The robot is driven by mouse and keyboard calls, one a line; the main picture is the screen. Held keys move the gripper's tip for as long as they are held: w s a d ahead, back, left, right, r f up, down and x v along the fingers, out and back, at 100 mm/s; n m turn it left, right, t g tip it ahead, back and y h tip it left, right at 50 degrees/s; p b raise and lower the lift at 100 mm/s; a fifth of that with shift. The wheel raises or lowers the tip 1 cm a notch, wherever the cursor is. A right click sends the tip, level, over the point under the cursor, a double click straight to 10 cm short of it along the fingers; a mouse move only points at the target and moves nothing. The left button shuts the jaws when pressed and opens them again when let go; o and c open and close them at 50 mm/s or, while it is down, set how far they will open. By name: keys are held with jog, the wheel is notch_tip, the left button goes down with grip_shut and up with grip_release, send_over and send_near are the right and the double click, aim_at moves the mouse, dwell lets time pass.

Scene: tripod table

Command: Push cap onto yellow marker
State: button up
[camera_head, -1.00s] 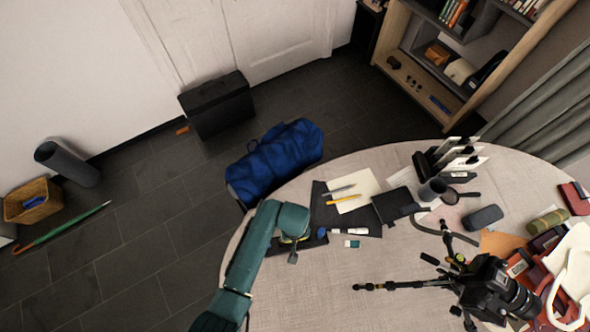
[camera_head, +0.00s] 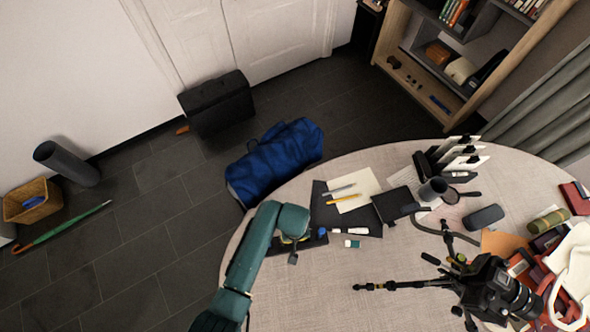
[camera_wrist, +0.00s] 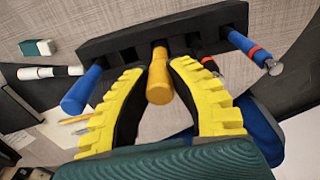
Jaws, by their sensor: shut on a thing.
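A yellow cylindrical piece, the yellow marker or its cap (camera_wrist: 159,82), stands at a slot of a long black holder (camera_wrist: 120,40). Its rounded orange-yellow end points toward the camera, and a narrower stepped part meets the holder. I cannot tell where cap and marker join. My gripper (camera_wrist: 160,75) has its two yellow ribbed fingers shut around the piece from both sides. In the head view my gripper (camera_head: 292,257) is over the holder at the table's left edge. My arm hides most of the holder and all of the yellow piece there.
A camera on a tripod (camera_head: 490,288) stands at the right.

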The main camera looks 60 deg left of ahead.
jog(key=shift+f, duration=0.1)
jog(key=o, duration=1.3)
notch_tip(320, 180, up, 7)
jog(key=p, duration=0.7)
jog(key=c, duration=1.4)
grip_shut()
jog(key=shift+a+p, duration=0.1)
jog(key=shift+p, duration=0.2)
